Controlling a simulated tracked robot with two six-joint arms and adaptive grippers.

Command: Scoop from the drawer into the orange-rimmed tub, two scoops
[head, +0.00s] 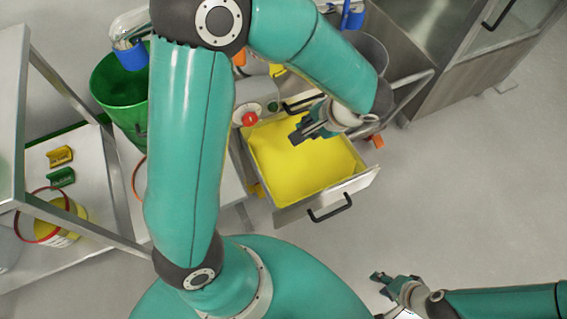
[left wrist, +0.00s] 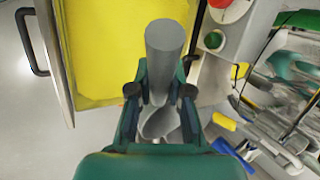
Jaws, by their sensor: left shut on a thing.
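The drawer (head: 356,184) is pulled out and holds a broad bed of yellow powder (head: 300,165). The powder also shows in the left wrist view (left wrist: 105,40). My left gripper (head: 302,130) is above the drawer's back part, shut on a scoop. In the left wrist view the scoop's grey round handle (left wrist: 165,52) stands between the fingers, with its metallic bowl (left wrist: 158,122) partly hidden; its contents are unclear. A thin orange rim (head: 137,180) shows beside my left arm, which hides most of that tub. My right gripper (head: 394,283) is low at the right, apart from the drawer; its opening is unclear.
A red-rimmed tub (head: 75,212) with yellow contents stands on the left rack, near yellow (head: 60,155) and green (head: 61,177) blocks. A green bin (head: 112,85) is behind. A red button (head: 249,118) is beside the drawer. A steel cabinet (head: 440,60) stands behind right; the right floor is clear.

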